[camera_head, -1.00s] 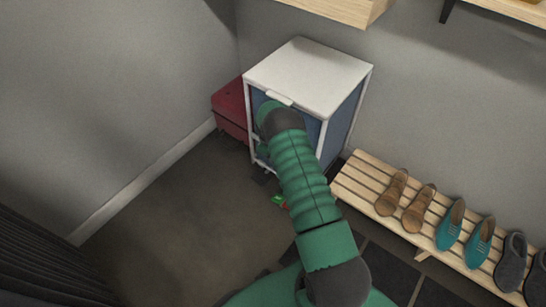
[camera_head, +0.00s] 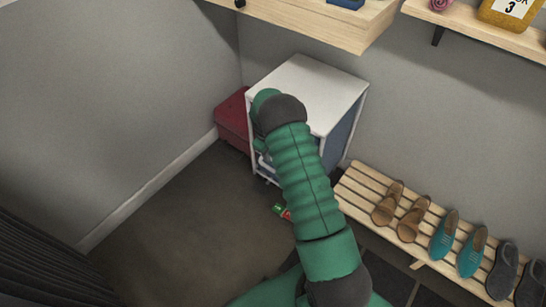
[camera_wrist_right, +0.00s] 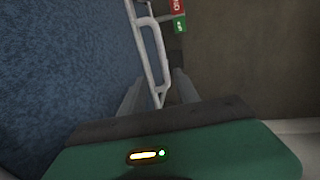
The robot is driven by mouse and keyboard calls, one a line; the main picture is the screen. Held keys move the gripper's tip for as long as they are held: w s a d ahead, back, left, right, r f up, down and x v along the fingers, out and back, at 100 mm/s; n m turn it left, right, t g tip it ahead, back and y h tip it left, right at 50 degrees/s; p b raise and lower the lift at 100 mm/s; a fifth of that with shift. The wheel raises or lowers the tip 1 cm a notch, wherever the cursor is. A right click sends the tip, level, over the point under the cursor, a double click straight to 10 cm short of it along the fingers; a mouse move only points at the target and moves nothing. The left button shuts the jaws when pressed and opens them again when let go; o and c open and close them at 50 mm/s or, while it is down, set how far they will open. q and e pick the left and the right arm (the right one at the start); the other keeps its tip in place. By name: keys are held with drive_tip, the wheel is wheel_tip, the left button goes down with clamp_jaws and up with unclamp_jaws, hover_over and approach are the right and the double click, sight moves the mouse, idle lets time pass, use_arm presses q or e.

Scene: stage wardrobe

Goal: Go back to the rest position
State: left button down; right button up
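My right arm (camera_head: 305,185) reaches up the middle of the head view, in front of a white-framed cabinet (camera_head: 315,85) with blue sides. The arm hides most of the cabinet's front. In the right wrist view my right gripper (camera_wrist_right: 158,78) has its two grey fingers apart. A white bar-like frame part (camera_wrist_right: 160,50) shows between and beyond them, and I cannot tell whether they touch it. A blue surface (camera_wrist_right: 60,80) fills the left of that view. My left gripper is not in view.
A red box (camera_head: 233,118) stands left of the cabinet. A slatted shoe bench (camera_head: 355,185) with several shoes is at right. Wooden shelves (camera_head: 345,25) overhang above.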

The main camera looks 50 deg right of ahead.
drive_tip(key=shift+a+r, duration=0.15)
drive_tip(key=shift+r, duration=0.55)
drive_tip(key=shift+a+r, duration=0.1)
drive_tip(key=shift+r, duration=0.6)
